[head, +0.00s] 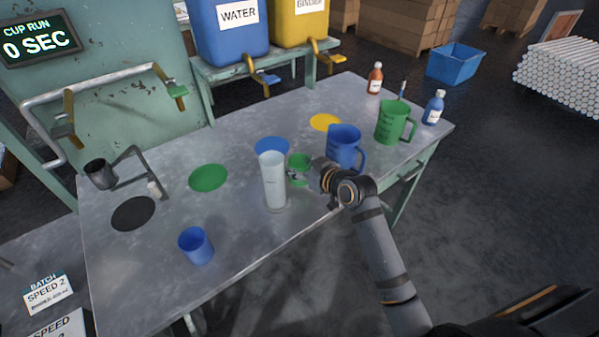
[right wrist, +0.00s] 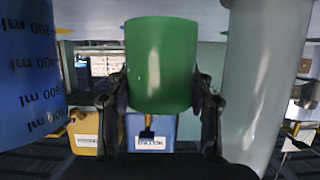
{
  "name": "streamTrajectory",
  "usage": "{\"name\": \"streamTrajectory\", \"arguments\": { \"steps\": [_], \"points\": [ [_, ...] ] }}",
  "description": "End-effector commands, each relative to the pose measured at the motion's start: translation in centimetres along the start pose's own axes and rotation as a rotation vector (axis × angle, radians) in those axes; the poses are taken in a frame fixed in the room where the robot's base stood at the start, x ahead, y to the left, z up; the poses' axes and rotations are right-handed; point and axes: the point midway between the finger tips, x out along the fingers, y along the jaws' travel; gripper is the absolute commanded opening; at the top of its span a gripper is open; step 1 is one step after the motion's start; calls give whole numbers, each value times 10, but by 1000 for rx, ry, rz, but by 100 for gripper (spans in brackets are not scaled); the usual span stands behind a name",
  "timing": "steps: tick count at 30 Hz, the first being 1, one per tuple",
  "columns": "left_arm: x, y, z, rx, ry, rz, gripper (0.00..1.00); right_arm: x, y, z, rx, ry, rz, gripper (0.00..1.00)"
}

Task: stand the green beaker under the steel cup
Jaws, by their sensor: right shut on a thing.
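The green beaker (head: 299,160) is at the table's middle, just right of the tall clear cylinder. My right gripper (head: 301,177) is shut on it. In the right wrist view the green beaker (right wrist: 160,60) sits between the two fingers (right wrist: 160,92); that view is upside down. I cannot tell whether its base touches the table. The steel cup (head: 98,173) hangs on a bent bracket at the table's left end, near a black disc (head: 133,213). My left gripper is not in view.
The clear cylinder (head: 273,182) stands close left of the beaker. A blue jug (head: 343,145) and a green jug (head: 393,122) stand right. A small blue beaker (head: 196,246) stands front left. The table around the green disc (head: 208,178) is clear.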

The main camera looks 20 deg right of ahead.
Motion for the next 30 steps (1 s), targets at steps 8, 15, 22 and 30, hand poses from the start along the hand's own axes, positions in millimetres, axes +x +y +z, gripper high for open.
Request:
{"name": "streamTrajectory", "arguments": {
  "steps": [8, 15, 22, 30],
  "points": [
    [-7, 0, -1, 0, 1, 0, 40, -30, 0, -74, -3, 8, 1, 17],
    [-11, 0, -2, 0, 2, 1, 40, -50, 0, -121, -2, 5, 1, 17],
    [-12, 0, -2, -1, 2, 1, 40, -57, 0, -138, 0, 2, 0, 17],
    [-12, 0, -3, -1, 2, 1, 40, -57, 0, -139, 0, 1, 0, 17]
  ]
}}
